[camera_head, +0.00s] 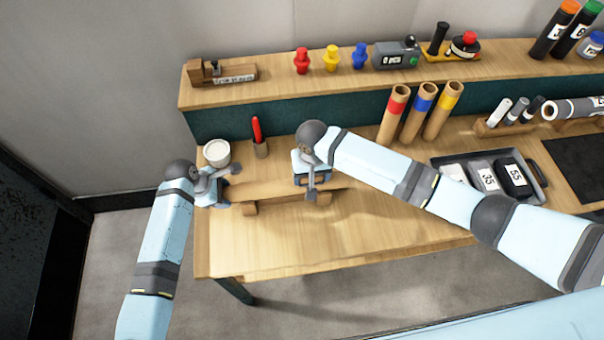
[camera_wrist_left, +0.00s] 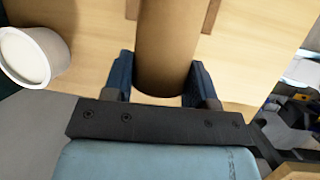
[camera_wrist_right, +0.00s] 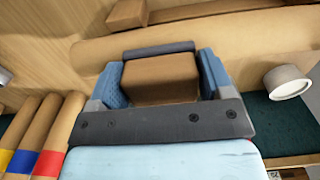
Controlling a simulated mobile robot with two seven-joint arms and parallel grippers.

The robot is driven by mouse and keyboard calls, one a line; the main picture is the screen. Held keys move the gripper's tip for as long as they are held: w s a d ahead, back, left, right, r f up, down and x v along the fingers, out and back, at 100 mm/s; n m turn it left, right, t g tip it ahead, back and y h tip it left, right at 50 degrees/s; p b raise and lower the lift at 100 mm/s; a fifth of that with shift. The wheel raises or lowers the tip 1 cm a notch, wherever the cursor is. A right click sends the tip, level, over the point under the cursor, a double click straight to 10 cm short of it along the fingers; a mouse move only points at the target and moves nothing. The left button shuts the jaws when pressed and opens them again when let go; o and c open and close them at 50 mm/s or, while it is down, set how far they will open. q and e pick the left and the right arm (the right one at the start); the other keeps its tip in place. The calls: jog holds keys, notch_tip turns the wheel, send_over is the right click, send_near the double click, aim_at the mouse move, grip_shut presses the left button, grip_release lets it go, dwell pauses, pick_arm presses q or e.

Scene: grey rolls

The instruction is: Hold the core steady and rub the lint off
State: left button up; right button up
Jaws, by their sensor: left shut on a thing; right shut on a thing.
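The core (camera_head: 262,188), a plain brown tube, lies level across two wooden rests (camera_head: 250,208) near the table's left end. My left gripper (camera_head: 222,188) is shut on the core's left end; in the left wrist view the core (camera_wrist_left: 180,50) sits between both fingers. My right gripper (camera_head: 313,180) is over the core's right part. In the right wrist view it is shut on a brown block (camera_wrist_right: 160,80) with a dark grey pad (camera_wrist_right: 158,49) along its far edge, close against the core (camera_wrist_right: 230,38). I cannot tell whether the pad touches. No lint can be made out.
A white cup (camera_head: 216,152) and a red pen in a holder (camera_head: 260,147) stand behind the core. Banded tubes (camera_head: 418,120) lean behind my right arm, with a grey tray (camera_head: 488,178) at right. The front tabletop is clear.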

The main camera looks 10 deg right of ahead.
jog(key=shift+d, duration=2.75)
jog(key=shift+a, duration=4.8)
notch_tip(320, 180, up, 8)
jog(key=shift+r, duration=0.15)
pick_arm(q)
jog(key=o, duration=1)
jog(key=shift+o, duration=0.2)
jog(key=v, duration=1.2)
pick_arm(e)
jog(key=shift+d, duration=0.1)
